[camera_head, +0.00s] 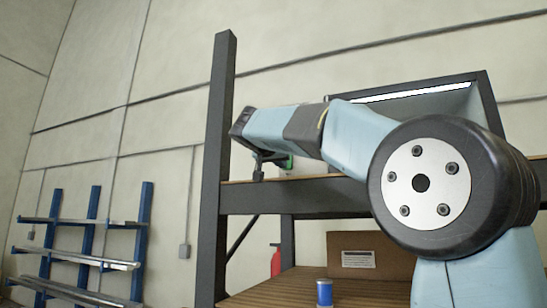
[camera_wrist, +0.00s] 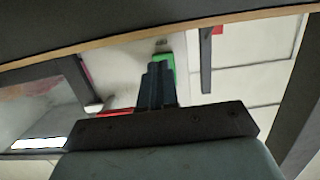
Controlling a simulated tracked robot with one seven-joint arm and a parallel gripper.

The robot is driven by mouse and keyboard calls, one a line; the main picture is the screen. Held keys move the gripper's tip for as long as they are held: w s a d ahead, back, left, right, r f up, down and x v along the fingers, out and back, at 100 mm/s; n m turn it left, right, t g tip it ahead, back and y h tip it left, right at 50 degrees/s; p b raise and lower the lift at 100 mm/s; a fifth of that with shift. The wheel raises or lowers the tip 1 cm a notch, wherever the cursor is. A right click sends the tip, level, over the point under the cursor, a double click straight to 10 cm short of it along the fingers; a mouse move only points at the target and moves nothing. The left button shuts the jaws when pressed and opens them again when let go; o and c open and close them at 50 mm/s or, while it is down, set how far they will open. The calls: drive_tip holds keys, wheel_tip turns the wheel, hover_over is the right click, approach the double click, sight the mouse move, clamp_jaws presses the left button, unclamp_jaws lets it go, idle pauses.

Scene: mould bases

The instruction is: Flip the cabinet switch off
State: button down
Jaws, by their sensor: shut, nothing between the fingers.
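The cabinet (camera_head: 487,100), a dark-framed box with a lit strip along its top, stands on the upper shelf, partly behind my arm. In the wrist view its lit strip (camera_wrist: 38,143) shows at the lower left. My gripper (camera_head: 258,176) is shut and empty, just above the shelf edge by the left post. In the wrist view the closed fingers of my gripper (camera_wrist: 158,68) are beside a small green part (camera_wrist: 168,63); I cannot tell whether they touch. The green part (camera_head: 286,163) shows behind my gripper. I cannot make out a switch lever for certain.
The dark shelf post (camera_head: 219,130) stands close left of my gripper, and the shelf beam (camera_head: 290,197) runs below it. A cardboard box (camera_head: 345,242), a blue can (camera_head: 324,293) and a red extinguisher (camera_head: 276,262) are lower down. A blue rack (camera_head: 92,220) stands far left.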

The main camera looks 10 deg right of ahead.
drive_tip(key=shift+x, duration=1.85)
drive_tip(key=shift+w+d+f, duration=0.15)
drive_tip(key=shift+f, duration=0.05)
drive_tip(key=shift+s+a+f, duration=0.15)
drive_tip(key=shift+s+a, duration=0.15)
drive_tip(key=shift+s, duration=0.05)
drive_tip(key=s+a+f, duration=0.2)
drive_tip(key=s+a, duration=0.5)
drive_tip(key=s, duration=0.3)
drive_tip(key=shift+s+a, duration=0.25)
drive_tip(key=shift+a, duration=0.05)
